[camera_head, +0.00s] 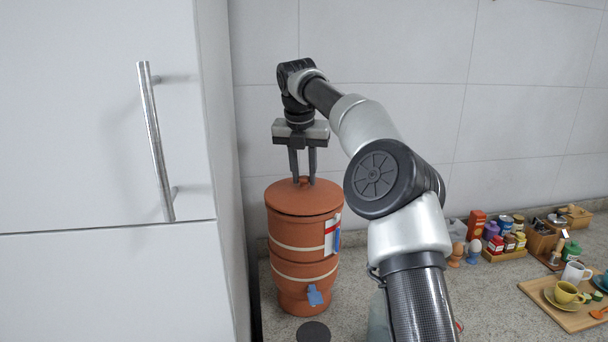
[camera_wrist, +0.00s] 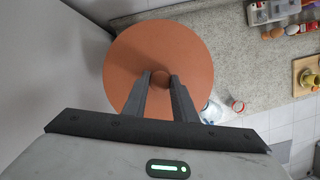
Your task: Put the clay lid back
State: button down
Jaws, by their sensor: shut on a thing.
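The clay lid (camera_head: 290,199) is a round terracotta disc with a small knob. It lies on or just over the mouth of the clay water filter (camera_head: 283,232), a banded terracotta pot with a blue tap. I cannot tell whether it is fully seated. My gripper (camera_head: 302,180) points straight down above the lid, its two fingers shut on the knob. In the wrist view the lid (camera_wrist: 125,60) fills the middle, with the knob between the fingertips of my gripper (camera_wrist: 161,78). The pot is hidden under the lid there.
A tall white cabinet (camera_head: 110,120) with a bar handle stands close left of the pot. A dark round disc (camera_head: 313,332) lies in front of it. Spice jars (camera_head: 505,236) and a wooden board with cups (camera_head: 560,310) stand to the right.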

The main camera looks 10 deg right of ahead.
jog(key=shift+f+b, duration=0.3)
jog(key=shift+f, duration=0.25)
dwell(0.4)
jog(key=c, duration=1.4)
grip_release()
jog(key=shift+o, duration=0.2)
